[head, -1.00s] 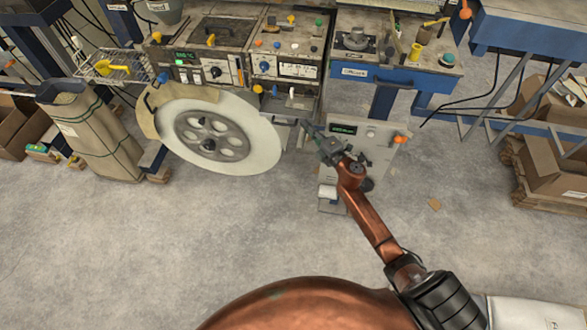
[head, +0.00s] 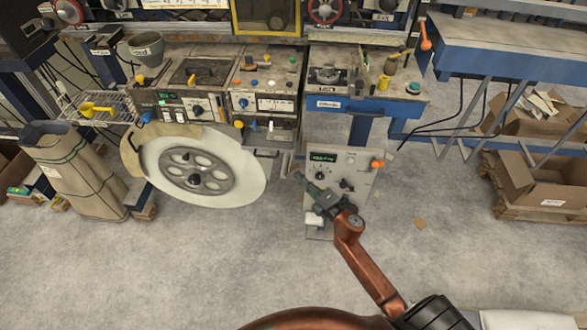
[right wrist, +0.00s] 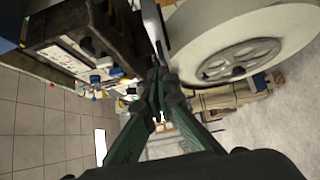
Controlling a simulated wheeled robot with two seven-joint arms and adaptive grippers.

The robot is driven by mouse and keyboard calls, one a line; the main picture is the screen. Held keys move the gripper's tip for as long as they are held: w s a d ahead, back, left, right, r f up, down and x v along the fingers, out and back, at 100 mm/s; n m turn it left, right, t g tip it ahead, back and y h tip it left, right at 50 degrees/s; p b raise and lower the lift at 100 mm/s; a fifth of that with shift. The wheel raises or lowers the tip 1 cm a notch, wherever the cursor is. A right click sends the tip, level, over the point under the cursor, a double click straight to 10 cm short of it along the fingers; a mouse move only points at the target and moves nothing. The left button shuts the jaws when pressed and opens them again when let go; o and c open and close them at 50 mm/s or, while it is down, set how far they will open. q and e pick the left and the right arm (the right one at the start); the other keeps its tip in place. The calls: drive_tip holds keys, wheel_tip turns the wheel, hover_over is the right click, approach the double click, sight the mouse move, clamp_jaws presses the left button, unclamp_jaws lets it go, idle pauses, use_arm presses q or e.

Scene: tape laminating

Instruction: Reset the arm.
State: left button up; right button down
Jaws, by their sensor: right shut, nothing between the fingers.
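My right arm comes in from the bottom right in the head view. Its right gripper (head: 308,186) is shut and empty, in front of the grey control box (head: 360,163) with the green display. In the right wrist view the fingers of the right gripper (right wrist: 157,80) are together with nothing between them, and the large white reel (right wrist: 245,40) lies beyond them to the right. My left gripper is not in view.
The laminating machine (head: 215,120) with the large white reel (head: 240,165) stands left of the gripper. A blue bench (head: 390,105) is behind the control box. A paper sack (head: 75,175) stands at the left, and cardboard boxes (head: 540,190) lie at the right. The concrete floor in front is clear.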

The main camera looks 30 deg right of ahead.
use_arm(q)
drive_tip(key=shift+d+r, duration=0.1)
use_arm(e)
drive_tip(key=shift+s+d, duration=0.15)
drive_tip(key=shift+s, duration=0.85)
